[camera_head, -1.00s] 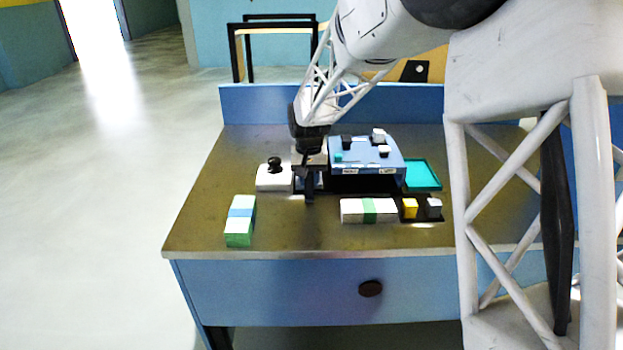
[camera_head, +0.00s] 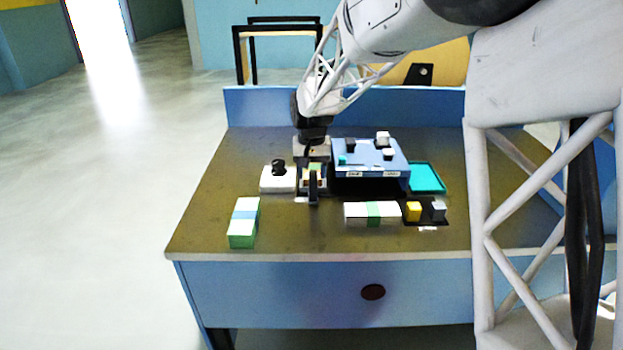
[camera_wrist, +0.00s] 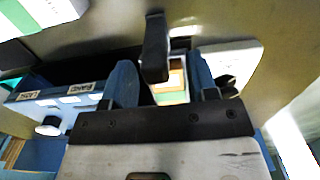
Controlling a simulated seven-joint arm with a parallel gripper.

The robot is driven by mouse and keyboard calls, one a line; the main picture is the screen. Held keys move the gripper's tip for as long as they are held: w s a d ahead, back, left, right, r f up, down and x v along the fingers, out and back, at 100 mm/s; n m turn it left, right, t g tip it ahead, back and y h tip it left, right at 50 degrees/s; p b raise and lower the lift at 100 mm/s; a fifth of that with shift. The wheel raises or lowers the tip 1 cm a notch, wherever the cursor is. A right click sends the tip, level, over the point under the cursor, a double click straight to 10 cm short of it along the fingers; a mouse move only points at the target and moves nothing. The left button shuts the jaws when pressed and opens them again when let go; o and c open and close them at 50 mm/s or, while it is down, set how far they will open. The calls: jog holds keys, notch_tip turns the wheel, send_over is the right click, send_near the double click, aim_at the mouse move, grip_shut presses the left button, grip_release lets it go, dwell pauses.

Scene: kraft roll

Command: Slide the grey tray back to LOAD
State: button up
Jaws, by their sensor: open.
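A small tray (camera_head: 303,187) sits left of the blue machine (camera_head: 368,157), with a black upright piece (camera_head: 314,186) at its near side. A tan and white item shows in or behind it. In the wrist view, the black upright (camera_wrist: 155,45) stands just beyond and between my fingertips, apart from them as far as I can tell. My gripper (camera_head: 313,166) is over the tray's far part, pointing down. In the wrist view, its two blue fingers (camera_wrist: 162,72) are spread with nothing clearly held. The tray is largely hidden by the gripper and upright. Small labels mark the machine's front edge.
A white block with a black knob (camera_head: 278,178) stands close on the left. A banded white stack (camera_head: 357,214) and a black holder with yellow and grey cubes (camera_head: 426,221) lie in front. A teal tray (camera_head: 427,178) is right. Another banded stack (camera_head: 244,222) lies front left.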

jog(key=shift+r, duration=2.25)
jog(key=shift+s+d+r, duration=0.25)
jog(key=shift+s, duration=0.1)
jog(key=s+d+r+t, duration=0.15)
jog(key=s+d, duration=0.35)
jog(key=s, duration=0.6)
jog(key=s+d+r, duration=0.2)
jog(key=s+d, duration=0.3)
jog(key=s, duration=0.5)
jog(key=s+d+r+t, duration=0.15)
jog(key=s+d, duration=0.35)
jog(key=s, duration=0.6)
jog(key=s+d+f, duration=0.2)
jog(key=s, duration=0.8)
jog(key=shift+d+f, duration=0.15)
jog(key=shift+d, duration=0.05)
